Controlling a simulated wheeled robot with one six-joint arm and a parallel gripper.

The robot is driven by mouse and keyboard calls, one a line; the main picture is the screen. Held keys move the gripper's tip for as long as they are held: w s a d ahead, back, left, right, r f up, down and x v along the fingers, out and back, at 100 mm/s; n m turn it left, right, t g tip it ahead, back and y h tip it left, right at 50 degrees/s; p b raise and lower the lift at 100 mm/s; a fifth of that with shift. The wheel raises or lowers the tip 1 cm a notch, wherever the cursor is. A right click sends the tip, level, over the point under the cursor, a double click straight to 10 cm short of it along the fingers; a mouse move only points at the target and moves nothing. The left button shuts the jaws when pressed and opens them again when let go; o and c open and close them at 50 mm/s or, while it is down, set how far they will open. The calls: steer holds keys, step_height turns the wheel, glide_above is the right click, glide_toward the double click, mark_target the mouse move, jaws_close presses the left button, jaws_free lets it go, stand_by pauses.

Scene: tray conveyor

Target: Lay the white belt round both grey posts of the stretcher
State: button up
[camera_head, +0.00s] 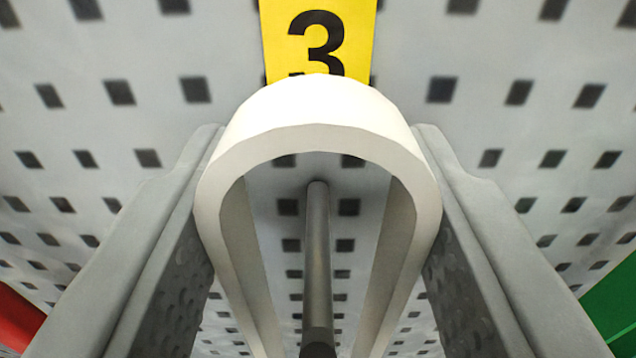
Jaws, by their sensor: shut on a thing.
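The white belt (320,108) is a stiff loop with a rounded far end, in the middle of the view. My gripper (320,150) is shut on it, with one grey finger against each outer side. A single grey rod (317,240) shows through the belt's opening, apart from both of its inner sides. I cannot tell whether the rod passes through the loop or lies behind it. The belt's near end is cut off by the bottom edge. The stretcher with two posts cannot be made out.
A light grey panel with square holes (520,50) fills the background. A yellow label with a black 3 (350,35) is on it beyond the belt. A red patch (15,318) shows at the lower left and a green one (612,305) at the lower right.

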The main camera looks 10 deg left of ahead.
steer(key=shift+r, duration=1.35)
steer(key=s+d, duration=0.2)
steer(key=s, duration=0.7)
steer(key=s+d, duration=0.2)
steer(key=s, duration=0.8)
steer(key=shift+s+r, duration=0.1)
steer(key=shift+r, duration=0.1)
steer(key=shift+r, duration=0.55)
